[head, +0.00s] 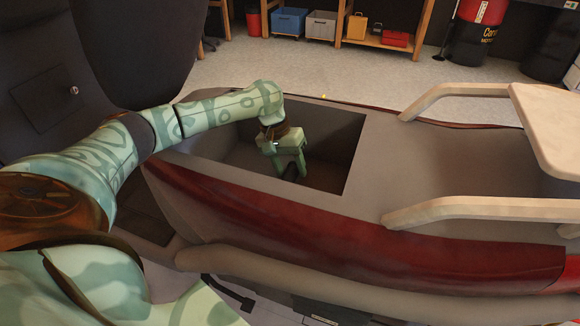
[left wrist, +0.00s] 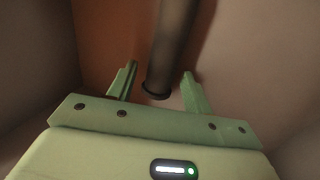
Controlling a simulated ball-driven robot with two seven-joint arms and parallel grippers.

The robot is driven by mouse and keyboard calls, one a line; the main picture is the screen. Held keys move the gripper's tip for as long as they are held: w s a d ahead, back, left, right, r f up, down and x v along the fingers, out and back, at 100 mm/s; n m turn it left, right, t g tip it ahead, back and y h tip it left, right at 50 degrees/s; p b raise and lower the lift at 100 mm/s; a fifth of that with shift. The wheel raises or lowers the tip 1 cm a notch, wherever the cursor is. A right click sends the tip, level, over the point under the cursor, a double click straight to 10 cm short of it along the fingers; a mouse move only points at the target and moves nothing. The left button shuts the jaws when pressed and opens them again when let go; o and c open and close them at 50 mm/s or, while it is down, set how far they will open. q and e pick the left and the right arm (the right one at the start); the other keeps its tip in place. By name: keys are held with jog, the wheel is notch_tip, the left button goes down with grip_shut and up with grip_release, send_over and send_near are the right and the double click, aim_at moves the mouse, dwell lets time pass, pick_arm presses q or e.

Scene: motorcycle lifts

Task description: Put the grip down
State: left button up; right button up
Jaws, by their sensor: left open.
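My left gripper (head: 291,166) reaches down into an open, box-like grey compartment (head: 335,150). Its jaws are apart, as the left wrist view also shows (left wrist: 157,78). The grip (left wrist: 172,45) is a dark cylinder with a ringed end, lying between the two fingers with a gap on each side in that view. In the head view only a small dark part of the grip (head: 291,173) shows under the gripper. Its far end is cut off in the left wrist view, and I cannot tell exactly what it rests on. My right gripper is not in view.
The compartment is sunk in a long grey body with a red side (head: 330,230). Pale rails and a pale panel (head: 545,125) stand to its right. A dark seat-like shape (head: 130,45) rises at the left. Shelves with bins (head: 322,25) and a red drum (head: 480,30) stand behind.

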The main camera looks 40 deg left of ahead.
pick_arm(q)
jog(key=p+v, duration=0.4)
jog(key=v, duration=0.8)
jog(key=shift+r, duration=0.1)
